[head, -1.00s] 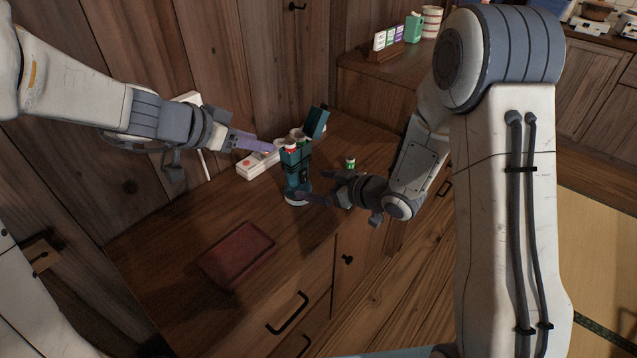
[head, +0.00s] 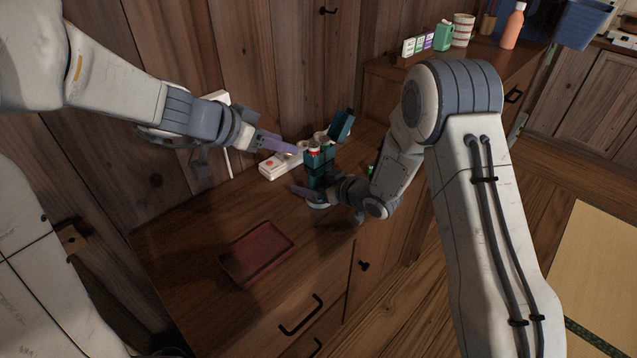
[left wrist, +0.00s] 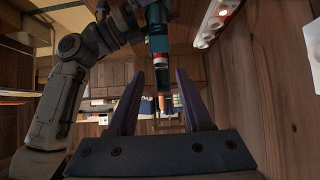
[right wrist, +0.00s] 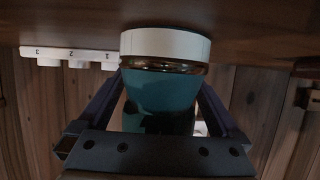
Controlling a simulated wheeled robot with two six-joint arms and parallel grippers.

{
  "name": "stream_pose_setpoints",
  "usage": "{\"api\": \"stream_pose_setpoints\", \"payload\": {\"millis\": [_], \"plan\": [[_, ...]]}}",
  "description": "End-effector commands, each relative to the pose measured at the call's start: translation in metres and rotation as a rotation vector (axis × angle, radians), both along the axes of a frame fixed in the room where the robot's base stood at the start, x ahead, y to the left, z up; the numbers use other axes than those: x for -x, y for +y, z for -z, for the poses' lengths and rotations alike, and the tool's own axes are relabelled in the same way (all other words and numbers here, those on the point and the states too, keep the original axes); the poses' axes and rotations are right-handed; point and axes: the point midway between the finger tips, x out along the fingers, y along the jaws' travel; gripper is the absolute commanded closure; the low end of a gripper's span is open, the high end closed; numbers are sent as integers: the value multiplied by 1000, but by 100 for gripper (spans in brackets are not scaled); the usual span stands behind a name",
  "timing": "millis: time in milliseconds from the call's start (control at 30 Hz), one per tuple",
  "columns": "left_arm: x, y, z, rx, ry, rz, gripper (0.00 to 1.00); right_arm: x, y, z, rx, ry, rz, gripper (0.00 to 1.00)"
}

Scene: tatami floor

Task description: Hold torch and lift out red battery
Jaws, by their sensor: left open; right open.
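The teal torch (head: 317,174) stands upright on the wooden cabinet top, its lid (head: 341,125) swung open. The red battery (head: 314,151) sits in its open top, beside other pale-topped cells. My left gripper (head: 297,149) is open and empty, just left of the torch top. In the left wrist view the red battery (left wrist: 162,58) shows beyond the open fingers. My right gripper (head: 312,191) is open low around the torch. In the right wrist view the torch body (right wrist: 160,95) lies between the fingers, with its pale ring (right wrist: 165,46) beyond them; contact cannot be told.
A white strip with a red button (head: 280,164) lies behind the torch. A green battery (head: 370,169) is mostly hidden by my right arm. An empty dark red tray (head: 228,266) lies at the front left. Bare wood separates tray and torch. Wooden wall stands close behind.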

Motion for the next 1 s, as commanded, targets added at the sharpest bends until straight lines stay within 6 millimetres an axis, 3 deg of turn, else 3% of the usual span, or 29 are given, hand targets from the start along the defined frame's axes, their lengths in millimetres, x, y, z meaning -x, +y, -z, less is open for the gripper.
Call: {"api": "stream_pose_setpoints", "payload": {"millis": [233,267,500,667,700,733,833,1000], "plan": [[0,0,0,0,0,0,50,-1,1,0,0,0,0,0],[0,0,0,0,0,0,50,-1,1,0,0,0,0,8],[0,0,0,0,0,0,50,0,1,0,0,0,0,98],[0,0,0,0,0,0,50,0,1,0,0,0,0,98],[0,0,0,0,0,0,46,0,1,0,-1,-1,0,98],[0,0,0,0,0,0,35,0,1,0,-1,-1,0,98],[1,4,4,-15,12,-10,33,0,1,0,-1,-1,0,98],[4,35,27,-119,81,-98,33,0,1,0,-1,-1,0,98]]}}
